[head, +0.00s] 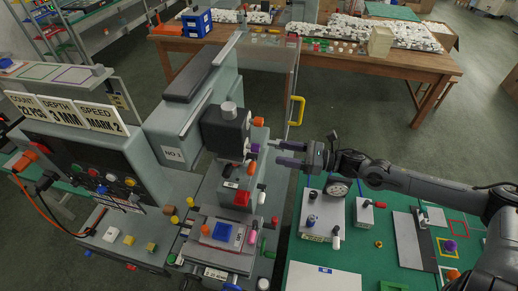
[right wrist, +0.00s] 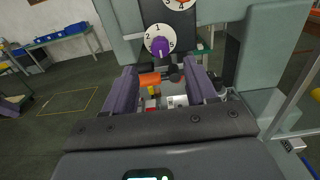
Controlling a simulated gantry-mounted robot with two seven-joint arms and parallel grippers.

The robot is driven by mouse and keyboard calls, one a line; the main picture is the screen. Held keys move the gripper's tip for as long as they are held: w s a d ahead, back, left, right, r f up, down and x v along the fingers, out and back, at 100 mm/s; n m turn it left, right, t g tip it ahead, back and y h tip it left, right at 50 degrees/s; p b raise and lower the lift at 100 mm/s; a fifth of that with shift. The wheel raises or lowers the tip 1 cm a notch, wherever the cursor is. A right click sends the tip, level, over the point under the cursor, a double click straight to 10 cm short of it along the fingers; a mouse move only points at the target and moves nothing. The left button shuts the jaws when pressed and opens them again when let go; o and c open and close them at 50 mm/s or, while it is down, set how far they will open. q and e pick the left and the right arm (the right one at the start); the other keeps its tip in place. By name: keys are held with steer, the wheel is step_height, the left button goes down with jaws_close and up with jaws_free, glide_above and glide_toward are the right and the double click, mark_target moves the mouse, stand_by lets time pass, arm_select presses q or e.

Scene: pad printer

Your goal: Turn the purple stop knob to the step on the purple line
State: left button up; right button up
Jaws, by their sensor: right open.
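In the head view the purple knob (head: 255,148) is small, on the right face of the dark printer head. My right gripper (head: 276,153) is open, to the right of the knob and apart from it, its fingers pointing at the machine. In the right wrist view the open jaws (right wrist: 160,78) are empty, with the knob above and between them. My left gripper is not in view.
An orange knob (head: 258,122) sits above the purple one. The signs (head: 66,113) read count 22 PCS, depth 3 MM and speed mark 2. The green bench (head: 375,255) holds small fixtures below my right arm. A yellow handle (head: 297,110) stands behind the gripper.

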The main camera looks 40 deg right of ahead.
mark_target(259, 149)
steer(key=shift+b+x, duration=0.35)
steer(key=shift+x, duration=4)
steer(key=c, duration=1.1)
steer(key=shift+o, duration=0.2)
